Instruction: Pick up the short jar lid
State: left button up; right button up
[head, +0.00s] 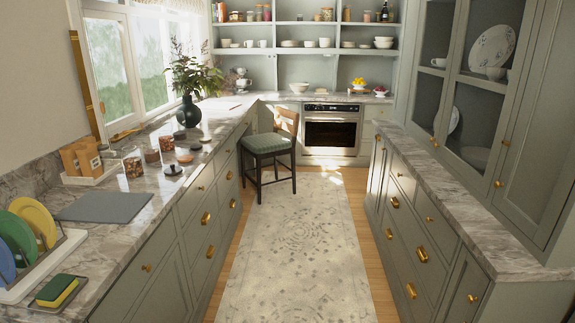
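On the left marble counter (140,216), several glass jars stand in a row by the window wall. The nearest is a short jar (132,166), with a jar of brown contents (152,154) behind it. Low lid-like discs lie on the counter to their right: a dark one with a knob (174,170) and a brown one (185,158), with smaller ones farther back. I cannot tell which is the short jar lid. Neither of my grippers is in view.
A grey board (104,207), a dish rack with coloured plates (36,222), a sponge (57,291) and a tray of packets (84,160) share the counter. A chair (271,143) stands by the left cabinets. The patterned rug (298,240) down the aisle is clear.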

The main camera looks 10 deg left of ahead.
aim_at(186, 158)
jog(key=i+j, duration=0.2)
jog(key=i, duration=0.35)
jog(key=i+j+u, duration=0.1)
jog(key=i, duration=0.45)
jog(key=i+j, duration=0.25)
jog(key=i, duration=0.35)
